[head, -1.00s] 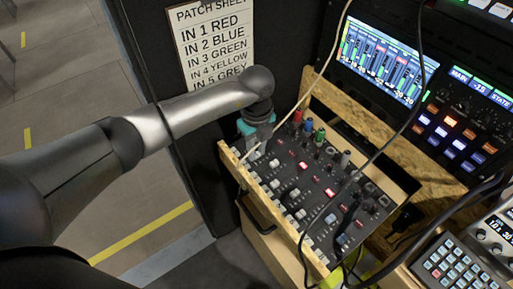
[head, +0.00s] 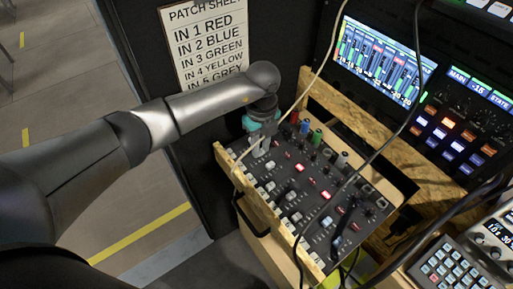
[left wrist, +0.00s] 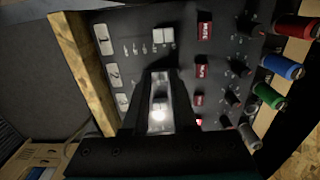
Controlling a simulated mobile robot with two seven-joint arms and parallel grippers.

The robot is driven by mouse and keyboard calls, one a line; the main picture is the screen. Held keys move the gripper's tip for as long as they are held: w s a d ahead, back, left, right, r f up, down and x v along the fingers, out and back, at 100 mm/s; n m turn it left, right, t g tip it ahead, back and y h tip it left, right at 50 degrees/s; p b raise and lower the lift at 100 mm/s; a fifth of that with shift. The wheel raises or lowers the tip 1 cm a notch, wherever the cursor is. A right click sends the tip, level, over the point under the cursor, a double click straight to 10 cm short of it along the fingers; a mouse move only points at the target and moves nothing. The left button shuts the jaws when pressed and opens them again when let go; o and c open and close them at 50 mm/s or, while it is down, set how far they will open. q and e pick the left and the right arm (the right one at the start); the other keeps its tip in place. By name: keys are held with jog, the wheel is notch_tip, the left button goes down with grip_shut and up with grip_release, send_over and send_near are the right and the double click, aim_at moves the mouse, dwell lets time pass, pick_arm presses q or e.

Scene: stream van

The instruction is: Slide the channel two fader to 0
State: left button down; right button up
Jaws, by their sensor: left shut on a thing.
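The mixer (head: 320,205) is a dark panel with rows of white fader caps, lit red MUTE buttons and knobs. In the left wrist view, number tiles 1 and 2 (left wrist: 112,75) mark the channel rows along the wooden edge. My left gripper (head: 261,147) reaches down onto the mixer's far left part. In the left wrist view its fingers (left wrist: 159,76) are shut on a pale fader cap in line with tile 2, the channel two fader (left wrist: 158,79), mostly hidden by them. The channel one fader (left wrist: 163,36) stands free beside it. My right gripper is not in view.
Coloured plugs (head: 304,127) stand along the mixer's back edge. A pale cable (head: 318,72) and dark cables cross over the panel. Behind are a meter screen (head: 378,62) and a MAIN display (head: 459,78). A patch sheet (head: 208,40) hangs behind my left arm.

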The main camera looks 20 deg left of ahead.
aim_at(263, 149)
pick_arm(q)
jog(key=shift+w+d, duration=0.35)
jog(key=shift+w, duration=0.15)
jog(key=shift+s+a, duration=0.1)
jog(key=c, duration=0.7)
grip_release()
jog(key=shift+s, duration=0.1)
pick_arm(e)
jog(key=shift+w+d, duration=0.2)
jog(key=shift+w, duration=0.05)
pick_arm(q)
notch_tip(263, 149, up, 15)
jog(key=p, duration=0.2)
jog(key=shift+r+p, duration=0.15)
jog(key=shift+p, duration=0.25)
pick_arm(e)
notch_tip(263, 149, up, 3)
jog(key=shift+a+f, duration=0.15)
